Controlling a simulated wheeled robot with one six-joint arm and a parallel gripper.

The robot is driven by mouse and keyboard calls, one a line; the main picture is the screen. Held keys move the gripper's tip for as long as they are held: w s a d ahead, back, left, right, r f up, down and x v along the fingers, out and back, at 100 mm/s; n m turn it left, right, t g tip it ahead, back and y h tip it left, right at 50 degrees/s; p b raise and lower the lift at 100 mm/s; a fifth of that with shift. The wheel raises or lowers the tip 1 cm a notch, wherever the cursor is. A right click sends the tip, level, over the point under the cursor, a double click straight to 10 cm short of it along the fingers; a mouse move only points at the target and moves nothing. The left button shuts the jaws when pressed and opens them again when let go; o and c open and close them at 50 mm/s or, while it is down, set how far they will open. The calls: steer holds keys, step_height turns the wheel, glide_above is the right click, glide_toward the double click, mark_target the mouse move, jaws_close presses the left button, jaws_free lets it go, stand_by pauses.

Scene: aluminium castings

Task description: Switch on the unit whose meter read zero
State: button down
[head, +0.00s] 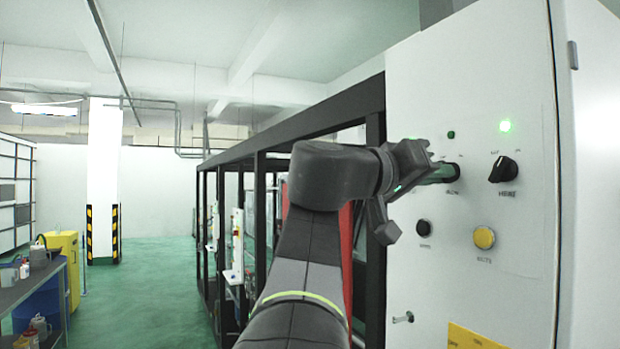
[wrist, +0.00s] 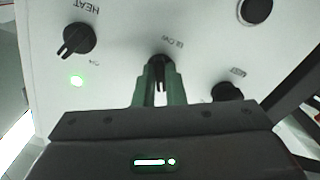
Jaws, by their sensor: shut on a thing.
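My gripper (head: 450,172) reaches a white cabinet panel (head: 530,215) at the right of the head view. Its green fingers are shut on a black rotary knob labelled BLOW, which shows between the fingertips in the wrist view (wrist: 158,65). The small lamp (head: 451,134) above that knob is dark green and looks unlit. To its right a black HEAT knob (head: 503,169) sits under a lit green lamp (head: 505,125). In the upside-down wrist view the HEAT knob (wrist: 78,38) points toward its ON mark. Another black knob (wrist: 228,92) is partly hidden by my gripper. No meter is visible.
A black button (head: 424,227) and a yellow button (head: 484,238) are lower on the panel. A small key-like fitting (head: 403,318) and a yellow label (head: 475,338) are below. A black frame (head: 376,240) stands left of the cabinet. The green floor (head: 140,290) further left is clear.

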steer(key=shift+w+a+m+b, duration=0.1)
steer(key=shift+w+m+b, duration=0.05)
steer(key=shift+m+b, duration=6.05)
steer(key=shift+b, duration=0.5)
steer(key=c, duration=1.5)
jaws_free()
steer(key=shift+n, duration=0.3)
steer(key=b+v, duration=0.1)
steer(key=v, duration=1.3)
steer(key=shift+b, duration=0.3)
